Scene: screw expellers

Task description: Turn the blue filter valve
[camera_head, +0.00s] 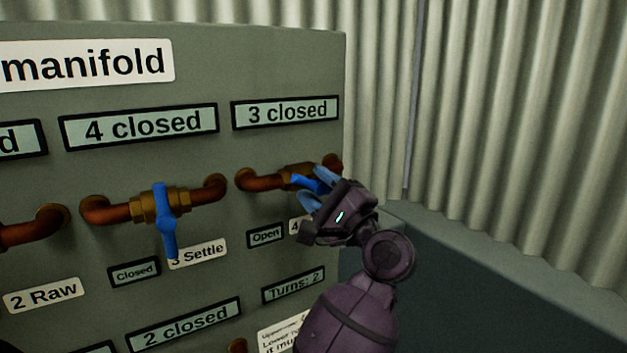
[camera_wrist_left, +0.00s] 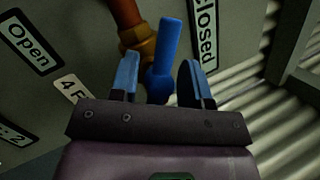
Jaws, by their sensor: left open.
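The filter valve has a bright blue lever handle (camera_head: 306,182) on a brass body on a copper pipe (camera_head: 262,181), at the right of the panel. Its label (camera_wrist_left: 68,88) is partly hidden; only "4 F" reads. In the left wrist view, the handle (camera_wrist_left: 164,62) stands between the two pale blue fingers of my open left gripper (camera_wrist_left: 162,78), with gaps visible on both sides. My gripper covers part of the valve in the head view. My right gripper is out of view.
A second blue-handled valve (camera_head: 166,220), labelled "3 Settle", is to the left with its handle hanging down. An "Open" plate (camera_head: 265,236) is below the filter valve, and a "3 closed" sign (camera_head: 285,112) is above. Corrugated wall (camera_head: 510,110) stands right of the panel.

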